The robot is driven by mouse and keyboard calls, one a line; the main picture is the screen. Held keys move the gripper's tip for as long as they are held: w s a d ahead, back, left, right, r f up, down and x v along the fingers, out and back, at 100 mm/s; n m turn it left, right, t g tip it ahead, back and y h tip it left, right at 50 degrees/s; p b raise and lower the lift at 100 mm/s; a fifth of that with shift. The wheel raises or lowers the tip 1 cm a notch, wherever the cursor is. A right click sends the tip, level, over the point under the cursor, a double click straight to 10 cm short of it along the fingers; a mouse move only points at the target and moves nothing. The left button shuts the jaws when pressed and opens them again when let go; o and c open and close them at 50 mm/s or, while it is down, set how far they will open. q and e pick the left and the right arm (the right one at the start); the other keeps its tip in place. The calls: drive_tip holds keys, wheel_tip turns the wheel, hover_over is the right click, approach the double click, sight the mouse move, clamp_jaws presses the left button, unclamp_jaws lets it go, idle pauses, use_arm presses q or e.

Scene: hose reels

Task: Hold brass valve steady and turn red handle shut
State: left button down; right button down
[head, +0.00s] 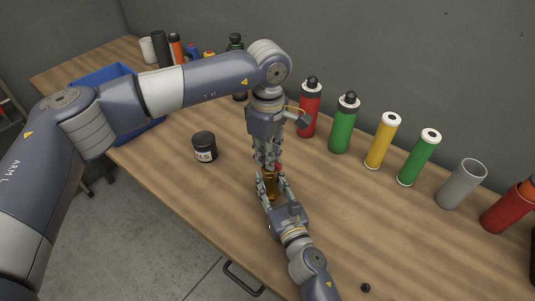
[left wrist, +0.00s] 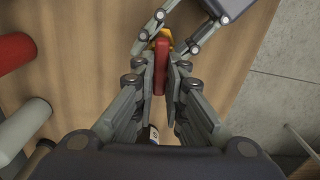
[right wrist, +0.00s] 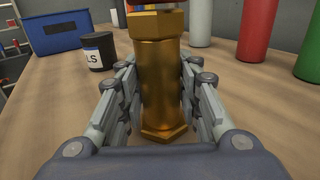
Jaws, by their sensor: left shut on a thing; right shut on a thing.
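The brass valve (right wrist: 163,85) stands upright on the wooden table, large in the right wrist view and small in the head view (head: 271,184). My right gripper (head: 274,188) is shut on its body from the near side, with a finger on each flank. The red handle (left wrist: 160,66) sits on top of the valve. My left gripper (left wrist: 160,72) points down from above and is shut on the handle, one finger along each side. In the head view my left gripper (head: 268,165) hides most of the handle.
A black labelled jar (head: 205,147) stands left of the valve. A blue bin (head: 103,77) is at the far left. Red (head: 310,110), green (head: 343,125) and yellow (head: 382,143) cylinders and a grey tube (head: 461,184) line the back right. The front of the table is mostly clear.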

use_arm(q)
drive_tip(key=shift+w+m, duration=0.1)
drive_tip(key=shift+m, duration=0.2)
idle(0.4)
drive_tip(key=c, duration=1.6)
unclamp_jaws()
drive_tip(key=shift+c, duration=0.2)
drive_tip(key=shift+r, duration=0.15)
wheel_tip(320, 180, up, 12)
use_arm(e)
drive_tip(key=c, duration=1.1)
unclamp_jaws()
